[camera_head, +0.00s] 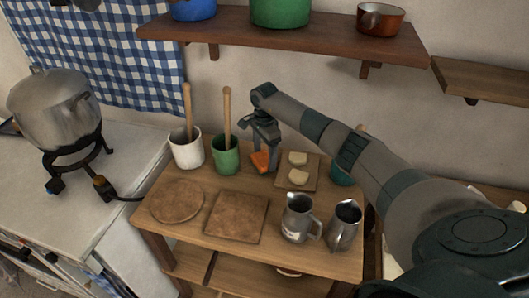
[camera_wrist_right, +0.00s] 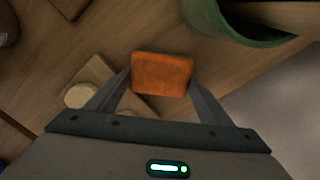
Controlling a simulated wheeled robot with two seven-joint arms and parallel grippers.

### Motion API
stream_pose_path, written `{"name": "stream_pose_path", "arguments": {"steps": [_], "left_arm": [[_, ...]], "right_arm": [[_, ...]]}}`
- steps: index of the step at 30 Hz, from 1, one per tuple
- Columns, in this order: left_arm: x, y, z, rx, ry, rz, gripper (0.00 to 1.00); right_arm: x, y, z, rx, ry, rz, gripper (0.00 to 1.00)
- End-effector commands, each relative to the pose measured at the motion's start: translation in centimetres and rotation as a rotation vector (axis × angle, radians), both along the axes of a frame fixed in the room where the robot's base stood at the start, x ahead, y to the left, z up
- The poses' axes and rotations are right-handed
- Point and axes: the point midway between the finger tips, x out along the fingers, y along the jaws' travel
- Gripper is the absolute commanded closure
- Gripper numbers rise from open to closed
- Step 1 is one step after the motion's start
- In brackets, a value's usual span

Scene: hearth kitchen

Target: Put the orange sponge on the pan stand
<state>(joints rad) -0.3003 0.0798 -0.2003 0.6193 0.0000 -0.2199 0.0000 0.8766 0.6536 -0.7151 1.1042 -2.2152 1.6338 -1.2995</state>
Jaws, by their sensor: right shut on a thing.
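The orange sponge (camera_head: 259,162) is between the fingers of my right gripper (camera_head: 264,150), at the back of the wooden table. In the right wrist view the sponge (camera_wrist_right: 162,72) sits between both fingertips (camera_wrist_right: 162,90), which are shut on it. I cannot tell whether it touches the tabletop. No thing is clearly marked as the pan stand; a round wooden board (camera_head: 177,201) and a square wooden board (camera_head: 236,216) lie empty at the table's front left. My left gripper is not in view.
A green crock (camera_head: 227,160) and a white crock (camera_head: 186,150), each with a wooden handle, stand left of the gripper. A small board (camera_head: 312,184) holds pale pieces. Two metal jugs (camera_head: 298,217) stand front right. A shelf (camera_head: 300,38) overhangs. A pot (camera_head: 50,108) sits on a black burner.

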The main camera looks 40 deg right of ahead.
Motion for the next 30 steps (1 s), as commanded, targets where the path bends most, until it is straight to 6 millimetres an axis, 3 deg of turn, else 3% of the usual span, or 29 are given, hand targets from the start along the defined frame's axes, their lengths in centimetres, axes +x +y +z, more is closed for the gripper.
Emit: {"name": "stream_pose_path", "arguments": {"steps": [11,12,14,28,30], "left_arm": [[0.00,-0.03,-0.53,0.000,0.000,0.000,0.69],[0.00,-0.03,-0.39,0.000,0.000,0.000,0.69],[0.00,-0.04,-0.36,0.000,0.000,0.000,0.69],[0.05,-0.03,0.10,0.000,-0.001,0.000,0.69],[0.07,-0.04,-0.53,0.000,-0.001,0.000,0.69]], "right_arm": [[0.04,-0.02,-0.42,0.000,-0.001,0.000,0.48],[0.04,-0.01,-0.28,0.000,-0.001,0.000,0.19],[0.04,0.00,-0.26,0.000,-0.001,0.000,0.08],[0.01,0.03,0.17,0.000,0.000,0.000,0.08],[0.11,-0.05,0.57,-0.001,-0.003,0.000,0.08]]}}
